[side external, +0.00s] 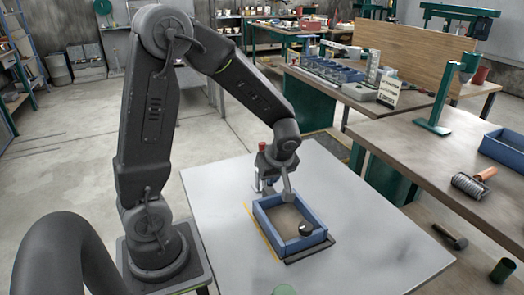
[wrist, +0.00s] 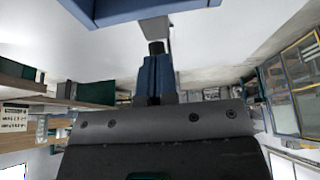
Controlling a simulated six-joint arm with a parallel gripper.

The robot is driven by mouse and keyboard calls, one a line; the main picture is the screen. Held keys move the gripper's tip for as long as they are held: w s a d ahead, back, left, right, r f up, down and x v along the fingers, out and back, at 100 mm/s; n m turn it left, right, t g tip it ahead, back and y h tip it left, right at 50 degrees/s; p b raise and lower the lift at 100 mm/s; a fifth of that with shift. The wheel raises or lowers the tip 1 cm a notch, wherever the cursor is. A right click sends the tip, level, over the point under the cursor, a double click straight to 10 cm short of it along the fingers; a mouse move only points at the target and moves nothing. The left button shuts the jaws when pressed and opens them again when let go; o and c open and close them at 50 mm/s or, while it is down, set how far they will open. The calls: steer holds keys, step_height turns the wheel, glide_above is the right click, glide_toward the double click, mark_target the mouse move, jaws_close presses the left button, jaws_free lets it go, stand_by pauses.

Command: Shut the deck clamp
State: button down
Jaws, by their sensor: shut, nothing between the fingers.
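The deck clamp stands at the far left corner of a blue frame, with its red grip (side external: 262,147) upright and its metal body (side external: 269,187) low beside the frame. My gripper (side external: 288,192) is over the frame's far edge, close to the clamp, and partly hides it. In the wrist view my gripper's blue fingers (wrist: 157,62) are together and empty. A grey metal bar (wrist: 155,27) shows just beyond their dark tips; I cannot tell whether they touch. The blue frame (side external: 270,231) sits on the pale table, and part of it fills the top of the wrist view (wrist: 130,10).
Inside the frame is a brown surface with a dark round object (side external: 306,229). A brown bench (side external: 430,150) at the right holds a roller (side external: 470,185), a green stand (side external: 440,100) and a blue tray (side external: 505,148).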

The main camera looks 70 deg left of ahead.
steer(key=shift+d+f, duration=0.35)
steer(key=shift+f, duration=0.45)
steer(key=shift+r, duration=0.35)
step_height(320, 180, up, 3)
steer(key=d+r, duration=0.7)
steer(key=shift+r, duration=0.15)
steer(key=shift+d, duration=0.1)
